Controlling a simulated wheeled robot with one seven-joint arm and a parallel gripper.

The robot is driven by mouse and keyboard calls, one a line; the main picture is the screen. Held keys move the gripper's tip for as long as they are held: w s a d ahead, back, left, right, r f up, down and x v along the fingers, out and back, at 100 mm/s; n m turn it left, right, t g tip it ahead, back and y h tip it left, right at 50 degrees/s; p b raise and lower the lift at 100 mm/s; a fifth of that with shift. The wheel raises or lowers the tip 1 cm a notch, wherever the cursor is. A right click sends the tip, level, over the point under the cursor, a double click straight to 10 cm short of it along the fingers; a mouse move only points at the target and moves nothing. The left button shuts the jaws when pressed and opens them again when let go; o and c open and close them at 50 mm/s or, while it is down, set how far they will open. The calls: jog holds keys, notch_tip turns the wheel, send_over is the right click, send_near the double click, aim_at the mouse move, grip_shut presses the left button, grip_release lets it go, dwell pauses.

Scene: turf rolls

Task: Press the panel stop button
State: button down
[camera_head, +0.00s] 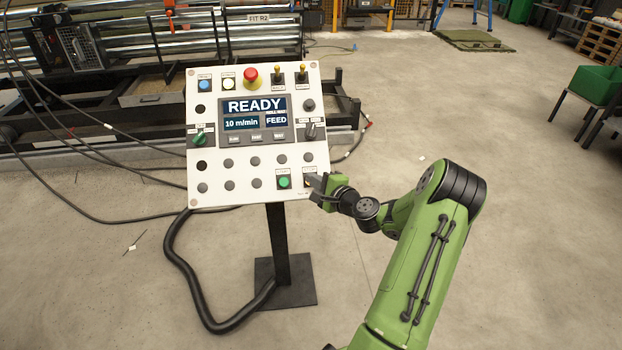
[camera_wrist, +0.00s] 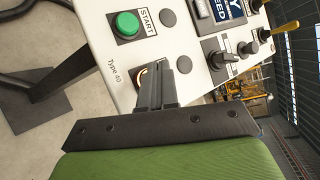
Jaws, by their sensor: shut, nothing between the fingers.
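The white control panel (camera_head: 235,180) stands on a dark post, and its screen (camera_head: 254,113) reads READY, 10 m/min and FEED. My gripper (camera_head: 312,183) is shut and empty, with its fingertips at the panel's lower right corner. In the wrist view the shut fingers (camera_wrist: 160,83) cover most of a button beside the green START button (camera_wrist: 127,25); only a thin rim of it shows, so its label and any contact cannot be told. The green button also shows in the head view (camera_head: 284,182). A large red button (camera_head: 250,76) sits at the panel's top.
Black cables (camera_head: 110,165) run across the floor at the left, and a thick hose (camera_head: 185,285) loops beside the panel's post (camera_head: 280,245). Machinery with metal rollers (camera_head: 130,40) stands behind the panel. The floor at the right is mostly clear.

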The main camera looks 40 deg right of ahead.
jog(key=s+r, duration=0.1)
jog(key=a+r+p, duration=0.1)
jog(key=s+r+p, duration=0.1)
jog(key=shift+s+a+r, duration=0.35)
jog(key=shift+r, duration=0.05)
dwell(0.8)
